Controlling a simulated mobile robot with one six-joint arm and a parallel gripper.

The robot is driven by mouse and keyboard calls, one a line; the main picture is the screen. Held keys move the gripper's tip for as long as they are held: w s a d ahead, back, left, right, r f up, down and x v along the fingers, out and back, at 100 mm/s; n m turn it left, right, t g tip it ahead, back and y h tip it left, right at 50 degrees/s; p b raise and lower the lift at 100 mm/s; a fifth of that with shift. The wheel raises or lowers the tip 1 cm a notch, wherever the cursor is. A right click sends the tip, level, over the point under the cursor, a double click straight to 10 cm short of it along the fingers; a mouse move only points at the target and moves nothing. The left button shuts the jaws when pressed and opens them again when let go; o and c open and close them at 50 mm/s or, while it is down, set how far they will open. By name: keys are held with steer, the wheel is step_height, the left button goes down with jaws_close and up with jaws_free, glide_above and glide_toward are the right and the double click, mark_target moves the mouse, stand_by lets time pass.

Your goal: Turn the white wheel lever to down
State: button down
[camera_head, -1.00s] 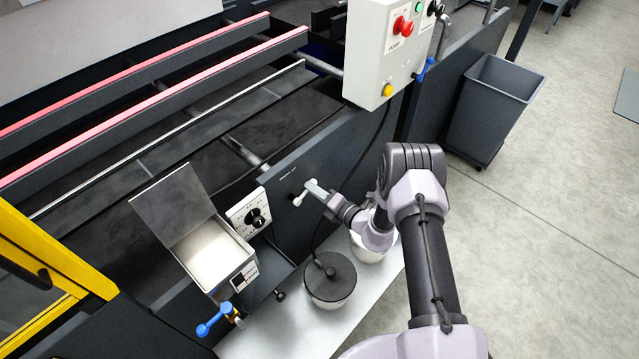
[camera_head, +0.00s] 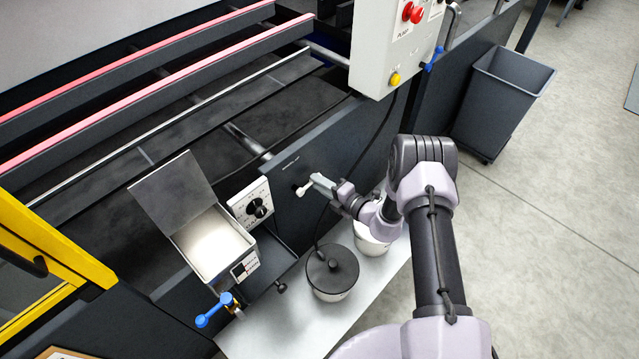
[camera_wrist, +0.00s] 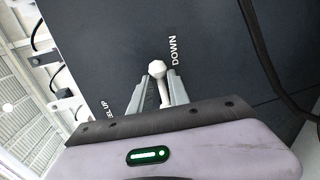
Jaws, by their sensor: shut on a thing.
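The white wheel lever (camera_head: 304,190) sticks out from the dark side panel (camera_head: 285,165) of the machine. In the wrist view its round white knob (camera_wrist: 157,69) and short stem show between the fingers. My gripper (camera_head: 319,182) is shut on the lever; in the wrist view its grey fingers (camera_wrist: 160,88) lie on both sides of the stem. The word DOWN (camera_wrist: 173,50) is printed above and right of the knob in the wrist view. A partly hidden label ending in "EL UP" (camera_wrist: 108,108) is at the lower left. The lever's pivot is hidden.
A glue box with an open lid (camera_head: 212,245) and a dial panel (camera_head: 252,203) stand left of the lever. A lidded pot (camera_head: 332,272) and a white bucket (camera_head: 372,240) stand below. A control box (camera_head: 392,45) hangs above right. A black cable runs close by.

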steer(key=shift+w+d+r, duration=0.15)
steer(key=c, duration=1.2)
jaws_free()
steer(key=shift+d, duration=0.1)
steer(key=shift+c, duration=0.2)
steer(key=p+v, duration=0.5)
steer(key=v, duration=1.2)
steer(key=shift+s, duration=0.25)
